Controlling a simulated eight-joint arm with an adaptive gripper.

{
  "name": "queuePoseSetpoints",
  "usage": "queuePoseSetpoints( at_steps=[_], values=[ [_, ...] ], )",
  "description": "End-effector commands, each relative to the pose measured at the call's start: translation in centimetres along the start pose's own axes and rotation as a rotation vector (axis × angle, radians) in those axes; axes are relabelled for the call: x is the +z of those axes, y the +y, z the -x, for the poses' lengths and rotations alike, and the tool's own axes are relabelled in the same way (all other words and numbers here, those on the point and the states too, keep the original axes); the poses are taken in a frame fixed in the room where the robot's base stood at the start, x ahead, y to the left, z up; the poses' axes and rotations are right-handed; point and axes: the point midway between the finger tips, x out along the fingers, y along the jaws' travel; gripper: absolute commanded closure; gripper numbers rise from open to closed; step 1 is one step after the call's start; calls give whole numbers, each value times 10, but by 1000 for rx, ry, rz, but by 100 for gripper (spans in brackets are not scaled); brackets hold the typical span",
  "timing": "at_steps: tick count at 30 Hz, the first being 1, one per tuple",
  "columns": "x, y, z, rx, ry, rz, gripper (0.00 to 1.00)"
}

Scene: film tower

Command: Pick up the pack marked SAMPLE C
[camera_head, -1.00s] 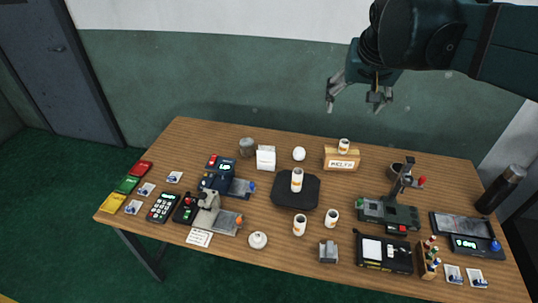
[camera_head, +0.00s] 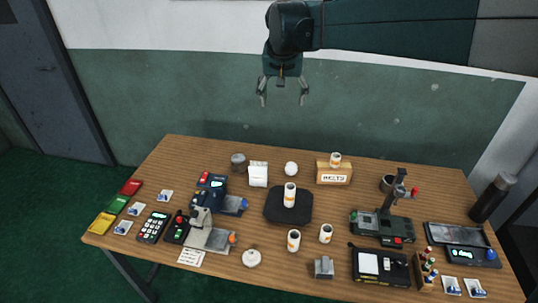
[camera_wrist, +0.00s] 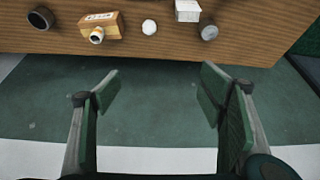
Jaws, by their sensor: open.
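Several small white packs with blue marks lie flat on the wooden table (camera_head: 340,207). On the left are three: an upper pack (camera_head: 165,196), a middle pack (camera_head: 136,208) and a lower pack (camera_head: 122,227). On the right are an inner pack (camera_head: 451,285) and an outer pack (camera_head: 475,287). Their print is too small to read, so I cannot tell which is SAMPLE C. My gripper (camera_head: 283,98) is open and empty, high beyond the table's back edge. In the wrist view its fingers (camera_wrist: 162,80) are spread, with no pack between them or in sight.
At right, a bottle rack (camera_head: 425,270) stands beside the packs and a dark flask (camera_head: 491,199) stands at the edge. A wooden MELTS box (camera_head: 334,172) is at the back.

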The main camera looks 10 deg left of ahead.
Motion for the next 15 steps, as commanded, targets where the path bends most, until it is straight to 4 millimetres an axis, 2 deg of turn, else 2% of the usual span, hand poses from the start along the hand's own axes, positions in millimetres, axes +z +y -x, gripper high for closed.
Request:
queuePoseSetpoints(
  at_steps=[1,6,15],
  values=[
    [-5,-12,-8,0,-3,4,31],
    [-17,-46,-30,3,-13,6,31],
    [-27,-86,-57,7,-23,9,31]
  ],
)
